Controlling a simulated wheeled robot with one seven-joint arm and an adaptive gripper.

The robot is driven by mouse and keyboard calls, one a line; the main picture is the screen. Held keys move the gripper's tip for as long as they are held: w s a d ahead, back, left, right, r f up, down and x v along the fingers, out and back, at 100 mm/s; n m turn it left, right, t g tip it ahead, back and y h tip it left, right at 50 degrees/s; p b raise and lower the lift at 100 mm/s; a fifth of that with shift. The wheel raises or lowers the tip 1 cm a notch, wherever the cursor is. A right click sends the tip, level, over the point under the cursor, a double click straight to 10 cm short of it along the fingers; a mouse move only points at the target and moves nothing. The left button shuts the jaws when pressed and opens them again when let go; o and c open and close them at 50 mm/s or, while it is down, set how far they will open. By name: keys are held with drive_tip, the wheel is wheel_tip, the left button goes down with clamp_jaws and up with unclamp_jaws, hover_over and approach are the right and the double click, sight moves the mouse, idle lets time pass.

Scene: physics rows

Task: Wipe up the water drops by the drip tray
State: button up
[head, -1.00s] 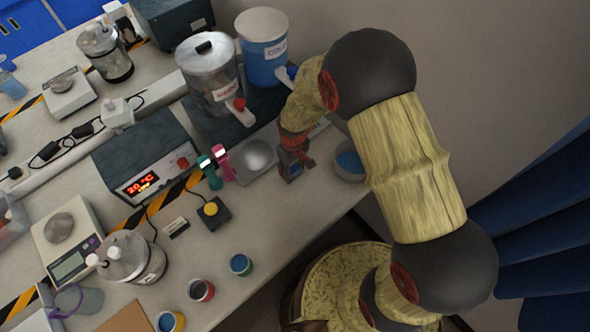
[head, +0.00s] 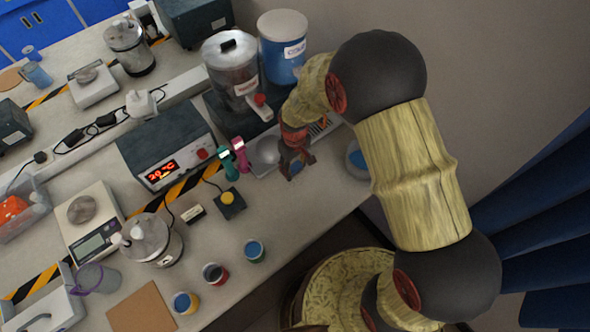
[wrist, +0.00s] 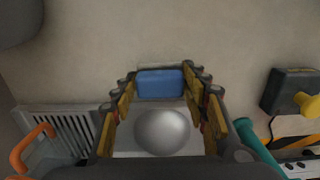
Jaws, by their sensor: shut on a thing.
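My gripper (head: 294,166) is low over the bench by the front edge of the metal tray, with its fingers pointing down. In the wrist view its fingers (wrist: 160,90) are shut on a blue block (wrist: 160,84) that looks like a sponge. The block shows as a small blue patch in the head view (head: 297,170). The slotted drip tray (head: 321,127) lies partly behind my arm, below the dispensers; its slots show at the left in the wrist view (wrist: 68,127). I cannot make out water drops; my gripper may hide them.
A silver dome (head: 267,150) sits close beside my gripper. Green (head: 229,166) and pink (head: 241,156) upright tools and a yellow button box (head: 229,199) stand left. A blue-filled bowl (head: 357,160) is right, near the bench edge. Bare bench (head: 290,210) lies in front.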

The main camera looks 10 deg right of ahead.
drive_tip(key=shift+d+r+p, duration=0.1)
drive_tip(key=shift+r+p, duration=0.9)
drive_tip(key=shift+r, duration=0.95)
drive_tip(key=shift+f, duration=0.15)
